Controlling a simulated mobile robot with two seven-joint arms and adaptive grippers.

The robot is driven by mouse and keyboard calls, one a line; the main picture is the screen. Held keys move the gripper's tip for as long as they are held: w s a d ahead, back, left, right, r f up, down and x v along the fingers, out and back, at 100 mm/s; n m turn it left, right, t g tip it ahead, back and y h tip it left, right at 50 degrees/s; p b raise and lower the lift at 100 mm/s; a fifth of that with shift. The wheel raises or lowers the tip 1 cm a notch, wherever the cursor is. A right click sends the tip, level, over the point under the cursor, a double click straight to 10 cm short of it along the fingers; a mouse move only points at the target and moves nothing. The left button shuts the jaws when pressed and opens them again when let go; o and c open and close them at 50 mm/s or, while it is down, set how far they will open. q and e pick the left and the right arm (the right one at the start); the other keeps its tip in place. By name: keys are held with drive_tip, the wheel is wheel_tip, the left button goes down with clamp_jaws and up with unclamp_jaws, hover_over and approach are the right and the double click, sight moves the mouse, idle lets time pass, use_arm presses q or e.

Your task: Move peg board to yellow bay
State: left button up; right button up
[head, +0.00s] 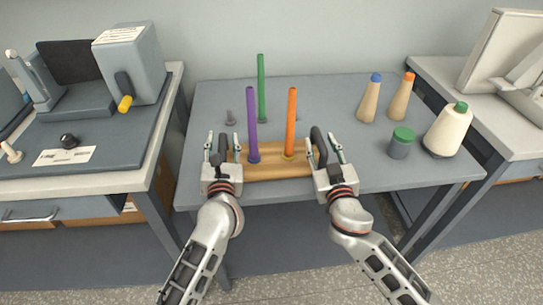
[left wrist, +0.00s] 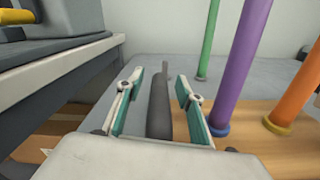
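The peg board (head: 268,172) is a wooden board near the front edge of the grey table. A purple peg (head: 252,125) and an orange peg (head: 290,125) stand upright on it. Each end has a dark upright handle; the left handle (left wrist: 160,105) shows in the left wrist view. My left gripper (head: 223,147) is open, its teal-padded fingers on either side of the left handle with gaps. My right gripper (head: 323,148) is at the right handle (head: 319,143), its fingers apart on either side of it. I see no yellow bay in either view.
A green rod (head: 262,88) stands behind the board, near small grey posts (head: 229,117). A bench (head: 100,182) with a machine flanks the table's left. The table's middle right is clear.

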use_arm(q)
clamp_jaws()
use_arm(e)
clamp_jaws()
use_arm(q)
drive_tip(key=shift+r, duration=0.25)
use_arm(e)
drive_tip(key=shift+r, duration=0.2)
